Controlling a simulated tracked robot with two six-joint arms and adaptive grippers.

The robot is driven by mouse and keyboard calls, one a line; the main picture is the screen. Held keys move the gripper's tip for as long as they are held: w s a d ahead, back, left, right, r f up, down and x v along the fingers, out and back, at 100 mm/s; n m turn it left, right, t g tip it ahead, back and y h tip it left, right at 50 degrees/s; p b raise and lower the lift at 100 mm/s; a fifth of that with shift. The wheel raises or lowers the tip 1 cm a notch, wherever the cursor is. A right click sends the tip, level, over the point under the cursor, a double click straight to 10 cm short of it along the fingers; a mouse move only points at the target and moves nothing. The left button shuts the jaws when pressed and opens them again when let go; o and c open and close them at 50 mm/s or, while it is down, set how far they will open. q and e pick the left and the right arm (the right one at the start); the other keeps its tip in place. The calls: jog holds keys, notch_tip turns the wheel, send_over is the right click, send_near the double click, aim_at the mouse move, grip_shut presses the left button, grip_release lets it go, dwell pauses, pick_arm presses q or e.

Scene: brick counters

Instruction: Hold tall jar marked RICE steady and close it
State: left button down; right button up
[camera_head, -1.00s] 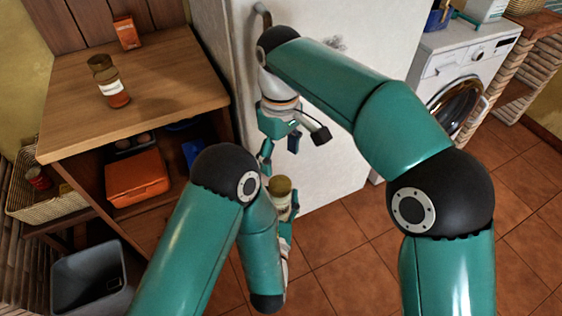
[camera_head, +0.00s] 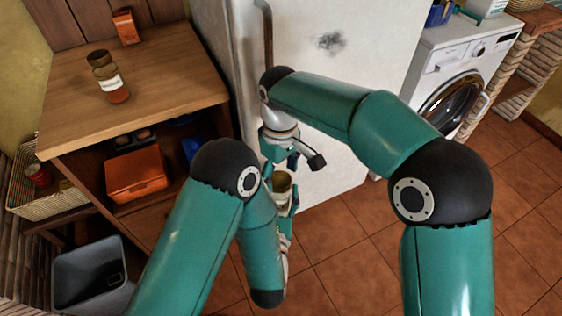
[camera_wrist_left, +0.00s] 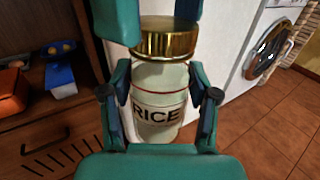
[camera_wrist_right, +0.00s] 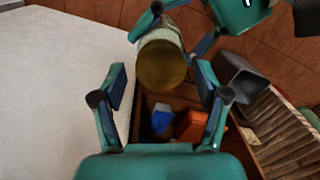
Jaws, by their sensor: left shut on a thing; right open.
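The tall jar marked RICE (camera_wrist_left: 158,90) is upright, pale, with a gold lid (camera_wrist_left: 168,40) sitting on its top. My left gripper (camera_wrist_left: 160,105) is shut on the jar's body, one finger on each side. In the head view the jar (camera_head: 282,198) is partly hidden by my left arm. My right gripper (camera_head: 282,163) is open just above the jar. Its fingers come down beside the lid in the left wrist view. The right wrist view shows the lid's top (camera_wrist_right: 162,65) beyond the open fingers; whether they touch it I cannot tell.
A wooden counter (camera_head: 165,90) at the left bears another jar (camera_head: 108,82) and an orange packet (camera_head: 125,27). An orange box (camera_head: 137,175) is on the shelf below. A white fridge (camera_head: 340,90) stands behind my grippers. A grey bin (camera_head: 88,272) stands at lower left.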

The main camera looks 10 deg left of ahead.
jog(key=shift+f, duration=0.3)
jog(key=c, duration=1.2)
jog(key=o, duration=1.4)
jog(key=shift+c, duration=0.2)
notch_tip(320, 180, up, 12)
jog(key=shift+w, duration=0.4)
jog(key=shift+f, duration=0.15)
